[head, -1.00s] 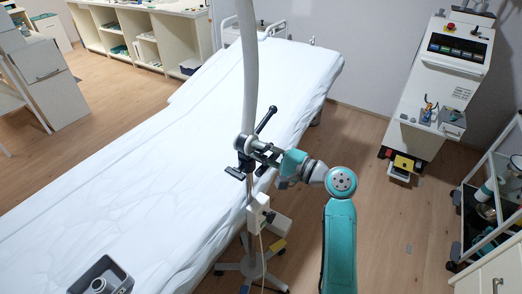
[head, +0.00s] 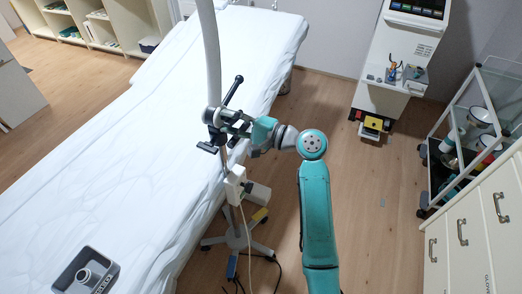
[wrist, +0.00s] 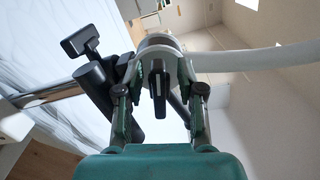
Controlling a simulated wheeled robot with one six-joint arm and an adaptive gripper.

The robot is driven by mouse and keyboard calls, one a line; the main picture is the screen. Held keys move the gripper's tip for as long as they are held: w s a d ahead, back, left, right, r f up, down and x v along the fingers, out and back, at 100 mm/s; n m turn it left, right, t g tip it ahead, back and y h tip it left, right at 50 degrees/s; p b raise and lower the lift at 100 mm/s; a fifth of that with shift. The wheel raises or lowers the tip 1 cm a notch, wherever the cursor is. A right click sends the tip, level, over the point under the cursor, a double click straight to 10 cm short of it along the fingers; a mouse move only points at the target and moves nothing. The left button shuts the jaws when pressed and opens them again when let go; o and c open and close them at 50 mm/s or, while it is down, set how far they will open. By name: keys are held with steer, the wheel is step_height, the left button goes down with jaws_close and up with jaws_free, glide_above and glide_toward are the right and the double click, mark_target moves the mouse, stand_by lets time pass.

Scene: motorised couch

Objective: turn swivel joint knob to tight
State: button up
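The swivel joint (head: 214,117) is a dark clamp on the upright pole beside the bed. A long black lever (head: 234,90) rises from it and a short black T-handle (head: 207,148) sticks out low on its left. My gripper (head: 228,122) reaches it from the right. In the wrist view, my gripper's two fingers (wrist: 160,82) stand apart on either side of a black knob (wrist: 159,78) in front of a round grey part. Gaps show between knob and fingers. The T-handle (wrist: 80,41) shows left of the fingers. Fingertip contact with the round part is unclear.
The white-covered bed (head: 110,140) lies left of the pole, with a grey device (head: 85,275) on it. A wheeled pole base (head: 237,241) and cables are below. A console (head: 395,60), cart (head: 440,150) and drawer cabinet (head: 470,245) stand right.

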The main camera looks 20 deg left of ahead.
steer(key=shift+f, duration=0.2)
steer(key=m, duration=0.5)
steer(key=shift+w+r+m, duration=0.2)
steer(key=shift+r+m, duration=0.2)
steer(key=d, duration=1.1)
steer(key=s+d+f+m+t+h, duration=0.1)
steer(key=s+d+f+t+h, duration=0.1)
steer(key=f, duration=0.5)
steer(key=s+d+f+t+h, duration=0.2)
steer(key=s+d+f+t, duration=0.2)
steer(key=d+f, duration=0.2)
steer(key=s+d+f+m+t+h, duration=0.1)
steer(key=s+d+f+t+h, duration=0.1)
steer(key=f, duration=0.7)
steer(key=shift+s+d+f+m+t+h, duration=0.35)
steer(key=shift+s+d+h, duration=0.2)
steer(key=shift+d, duration=0.8)
